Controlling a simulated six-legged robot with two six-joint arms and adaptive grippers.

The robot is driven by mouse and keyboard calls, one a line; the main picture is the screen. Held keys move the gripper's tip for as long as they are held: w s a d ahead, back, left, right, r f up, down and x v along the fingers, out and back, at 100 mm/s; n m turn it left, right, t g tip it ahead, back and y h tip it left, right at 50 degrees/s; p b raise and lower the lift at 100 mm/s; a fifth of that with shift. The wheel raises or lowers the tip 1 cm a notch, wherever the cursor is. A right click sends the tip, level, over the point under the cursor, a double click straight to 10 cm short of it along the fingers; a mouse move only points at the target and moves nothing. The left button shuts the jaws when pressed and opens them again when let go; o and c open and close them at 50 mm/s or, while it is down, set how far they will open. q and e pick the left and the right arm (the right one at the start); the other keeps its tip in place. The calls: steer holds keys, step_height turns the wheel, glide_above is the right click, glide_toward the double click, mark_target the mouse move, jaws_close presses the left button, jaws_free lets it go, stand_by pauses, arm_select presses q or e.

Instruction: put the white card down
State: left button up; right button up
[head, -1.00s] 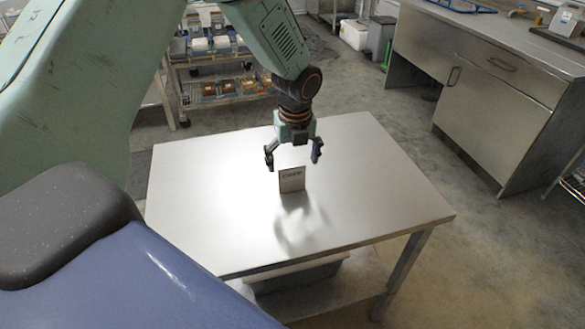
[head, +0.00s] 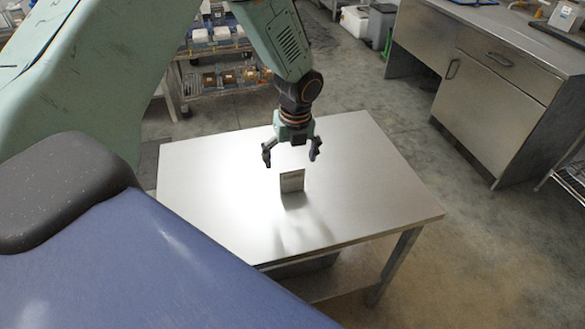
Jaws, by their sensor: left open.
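The card (head: 292,182) stands upright on the steel table (head: 225,215). It looks greyish white, with a darker face toward me. My left gripper (head: 291,157) is above the card, with its fingers spread wide on either side and pointing down. It is open and holds nothing. A small gap shows between the fingertips and the card's top edge. My right gripper is not in view.
The tabletop around the card is clear apart from shadows. A wire shelf (head: 222,76) with boxes and jars stands behind the table. A steel cabinet bench (head: 490,100) stands at the right, with open floor between it and the table.

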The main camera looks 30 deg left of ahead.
mark_target(293, 172)
arm_select(q)
steer(key=shift+t, duration=0.3)
steer(key=f, duration=0.2)
steer(key=w+f, duration=0.1)
steer(key=f, duration=0.2)
steer(key=f+b, duration=0.1)
steer(key=f, duration=0.1)
steer(key=shift+w+a+f, duration=0.2)
steer(key=shift+w+f, duration=0.05)
steer(key=shift+f, duration=0.15)
steer(key=c, duration=1.1)
step_height(293, 172, up, 10)
steer(key=shift+r+p, duration=0.1)
steer(key=shift+p, duration=0.35)
steer(key=shift+c, duration=0.2)
